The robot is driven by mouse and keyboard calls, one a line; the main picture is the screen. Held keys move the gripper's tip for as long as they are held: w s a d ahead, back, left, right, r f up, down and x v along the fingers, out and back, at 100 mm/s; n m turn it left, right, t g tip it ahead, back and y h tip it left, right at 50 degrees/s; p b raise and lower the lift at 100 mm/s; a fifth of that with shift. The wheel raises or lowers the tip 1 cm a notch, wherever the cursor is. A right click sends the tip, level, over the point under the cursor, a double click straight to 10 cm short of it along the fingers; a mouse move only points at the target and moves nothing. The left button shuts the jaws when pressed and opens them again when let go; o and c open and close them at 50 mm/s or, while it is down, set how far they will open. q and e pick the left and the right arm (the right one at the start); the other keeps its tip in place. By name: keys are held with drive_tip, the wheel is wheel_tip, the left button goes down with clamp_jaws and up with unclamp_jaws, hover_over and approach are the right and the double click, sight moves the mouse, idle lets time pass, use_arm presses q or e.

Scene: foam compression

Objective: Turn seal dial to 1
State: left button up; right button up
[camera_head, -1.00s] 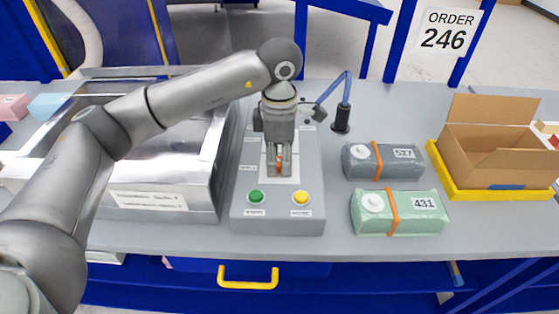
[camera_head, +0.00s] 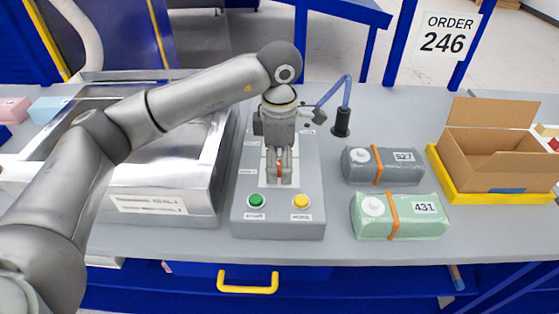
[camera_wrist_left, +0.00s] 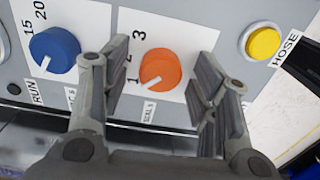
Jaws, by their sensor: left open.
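The orange seal dial (camera_wrist_left: 160,69) is on the grey control box (camera_head: 243,215), on a white scale marked 1, 2 and 3. In the left wrist view its white mark points down-left, toward the side where the 1 is printed. My left gripper (camera_head: 280,182) is over the box, partly covering the dial in the head view. Its open fingers (camera_wrist_left: 168,92) stand on either side of the dial, with gaps showing. I cannot tell whether either finger touches it. My right gripper is not in view.
A blue dial (camera_wrist_left: 55,50) is beside the orange one. The box has a green button (camera_head: 256,201) and a yellow button (camera_head: 301,201). A metal sealer (camera_head: 205,170) is left. Foam packs 527 (camera_head: 400,174) and 431 (camera_head: 415,224) and a cardboard box (camera_head: 485,158) are right.

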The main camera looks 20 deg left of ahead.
sight(280, 165)
use_arm(q)
wheel_tip(280, 165, up, 12)
idle(0.5)
